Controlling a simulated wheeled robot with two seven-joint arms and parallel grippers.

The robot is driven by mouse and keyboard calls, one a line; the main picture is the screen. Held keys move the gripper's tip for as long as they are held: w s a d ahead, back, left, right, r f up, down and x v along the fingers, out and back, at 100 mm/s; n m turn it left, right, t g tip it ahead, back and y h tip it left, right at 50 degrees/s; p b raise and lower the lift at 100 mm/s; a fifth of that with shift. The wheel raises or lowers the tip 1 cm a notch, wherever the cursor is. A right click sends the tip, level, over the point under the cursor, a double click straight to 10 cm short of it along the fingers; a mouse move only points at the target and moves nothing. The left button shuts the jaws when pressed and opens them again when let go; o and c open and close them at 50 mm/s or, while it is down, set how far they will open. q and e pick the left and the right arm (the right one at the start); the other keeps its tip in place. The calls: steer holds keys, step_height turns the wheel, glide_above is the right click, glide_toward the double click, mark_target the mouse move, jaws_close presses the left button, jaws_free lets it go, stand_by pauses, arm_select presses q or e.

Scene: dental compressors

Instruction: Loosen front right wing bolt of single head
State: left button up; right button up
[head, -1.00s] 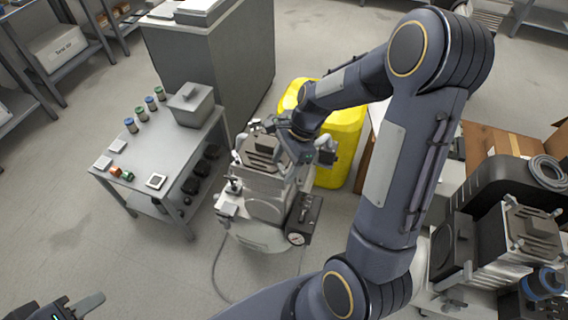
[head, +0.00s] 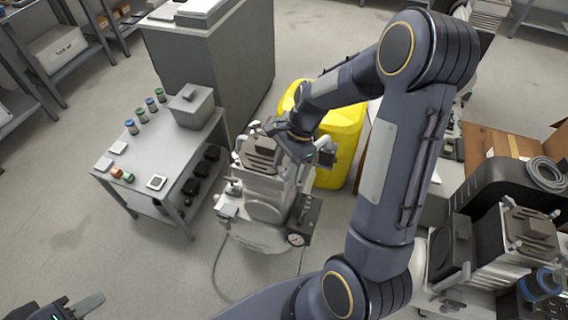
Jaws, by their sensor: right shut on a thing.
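The single head compressor (head: 262,206) stands on the floor in the middle of the head view, with a ribbed dark head on top and a round gauge (head: 296,239) low at its front right. My right arm reaches over from the right. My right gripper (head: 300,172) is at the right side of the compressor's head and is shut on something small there. The wing bolt itself is hidden by the gripper and too small to make out.
A grey cart (head: 150,165) with several small jars and a lidded grey box (head: 192,105) stands left of the compressor. A yellow bin (head: 341,135) is close behind it. Another compressor (head: 526,232) and a cardboard box (head: 490,146) are at the right.

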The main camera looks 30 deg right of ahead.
steer(key=n, duration=0.1)
steer(key=n+g+p, duration=0.1)
steer(key=n, duration=0.1)
steer(key=shift+w+r+n, duration=0.15)
steer(key=shift+n, duration=0.15)
steer(key=n+g+p, duration=0.1)
steer(key=n, duration=0.1)
steer(key=n+h+p, duration=0.1)
steer(key=n, duration=0.1)
steer(key=shift+w+a+n+g, duration=0.1)
steer(key=shift+a+n+g, duration=0.05)
steer(key=shift+n+g, duration=0.2)
steer(key=n+g+h, duration=0.1)
steer(key=n, duration=0.2)
steer(key=shift+n+h, duration=0.25)
steer(key=shift+h, duration=0.05)
steer(key=shift+w+a+n+h+p, duration=0.15)
steer(key=shift+n+h+p, duration=0.45)
steer(key=shift+n, duration=1.6)
steer(key=shift+h, duration=0.3)
steer(key=o, duration=1)
steer(key=shift+g, duration=0.25)
